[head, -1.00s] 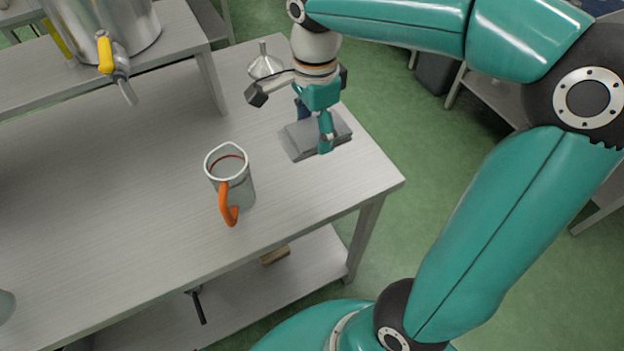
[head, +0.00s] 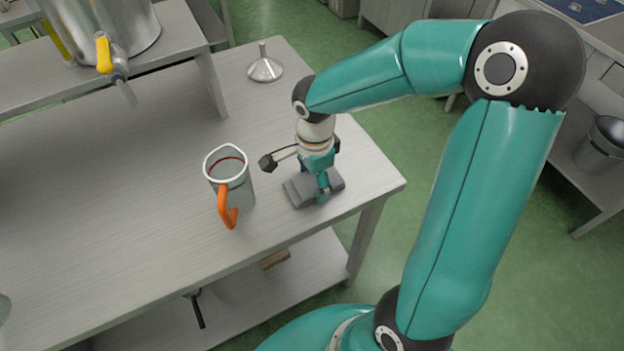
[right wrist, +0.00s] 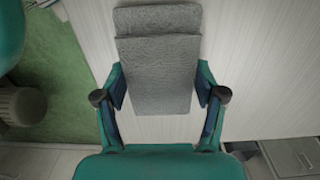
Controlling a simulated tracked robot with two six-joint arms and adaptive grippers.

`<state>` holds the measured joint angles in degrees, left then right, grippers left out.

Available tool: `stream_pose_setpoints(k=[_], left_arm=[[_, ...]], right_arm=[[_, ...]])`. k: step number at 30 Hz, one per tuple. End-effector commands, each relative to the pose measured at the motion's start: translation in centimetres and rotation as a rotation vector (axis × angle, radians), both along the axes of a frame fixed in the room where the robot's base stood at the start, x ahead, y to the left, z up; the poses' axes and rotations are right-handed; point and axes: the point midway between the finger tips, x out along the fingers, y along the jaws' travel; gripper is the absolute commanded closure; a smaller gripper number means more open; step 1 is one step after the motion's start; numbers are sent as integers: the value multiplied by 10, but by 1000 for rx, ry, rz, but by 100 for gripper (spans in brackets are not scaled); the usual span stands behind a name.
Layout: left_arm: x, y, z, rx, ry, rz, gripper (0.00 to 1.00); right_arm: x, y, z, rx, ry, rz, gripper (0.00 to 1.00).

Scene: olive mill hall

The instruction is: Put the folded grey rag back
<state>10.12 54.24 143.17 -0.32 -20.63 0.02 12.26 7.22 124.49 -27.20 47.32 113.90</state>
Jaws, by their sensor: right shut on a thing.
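The folded grey rag (head: 297,192) is near the right front corner of the steel table (head: 130,200). In the right wrist view the rag (right wrist: 158,65) sits flat and folded between the two fingers. My right gripper (head: 314,186) is shut on it from above, and its fingers also show in the right wrist view (right wrist: 161,92). I cannot tell whether the rag touches the tabletop or hangs just above it. My left gripper is in neither view.
A jug with an orange handle (head: 232,185) stands left of the rag. A metal funnel (head: 265,69) stands at the table's back. A steel vessel with a yellow-handled tap (head: 105,25) sits on a raised shelf at the back left. The tabletop left of the jug is clear.

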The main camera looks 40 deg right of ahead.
Motion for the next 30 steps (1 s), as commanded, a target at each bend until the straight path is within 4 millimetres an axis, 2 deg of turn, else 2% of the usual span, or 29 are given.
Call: stream_pose_setpoints(k=[9, 10, 14, 25, 30], left_arm=[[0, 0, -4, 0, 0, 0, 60], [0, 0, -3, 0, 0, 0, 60], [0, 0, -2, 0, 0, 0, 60], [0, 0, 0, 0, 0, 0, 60], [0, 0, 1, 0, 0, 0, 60]], right_arm=[[0, 0, -3, 0, -1, 0, 68], [0, 0, -2, 0, -1, 0, 25], [0, 0, -1, 0, -1, 1, 5], [1, 0, 1, 0, -1, 1, 5], [2, 0, 15, -2, -5, 1, 5]])
